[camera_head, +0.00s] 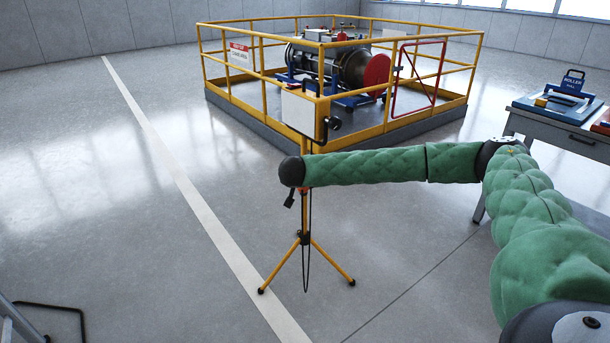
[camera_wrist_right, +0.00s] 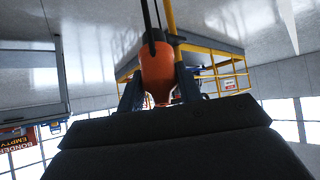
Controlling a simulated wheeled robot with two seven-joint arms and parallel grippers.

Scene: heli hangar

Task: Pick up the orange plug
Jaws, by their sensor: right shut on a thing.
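The orange plug (camera_wrist_right: 157,72) is in the right wrist view, with dark cable-like strands at its top end. My right gripper (camera_wrist_right: 158,92) has one dark finger on each side of the plug and is shut on it. In the head view my green right arm reaches left to a yellow tripod stand (camera_head: 305,240). A black cable (camera_head: 308,270) hangs in a loop beside the post. My left gripper is not in view.
A yellow-railed enclosure (camera_head: 255,85) with an engine-like machine (camera_head: 345,65) stands behind the stand. A white panel (camera_head: 299,113) sits on the stand. A grey table (camera_head: 560,130) with a blue case is at right.

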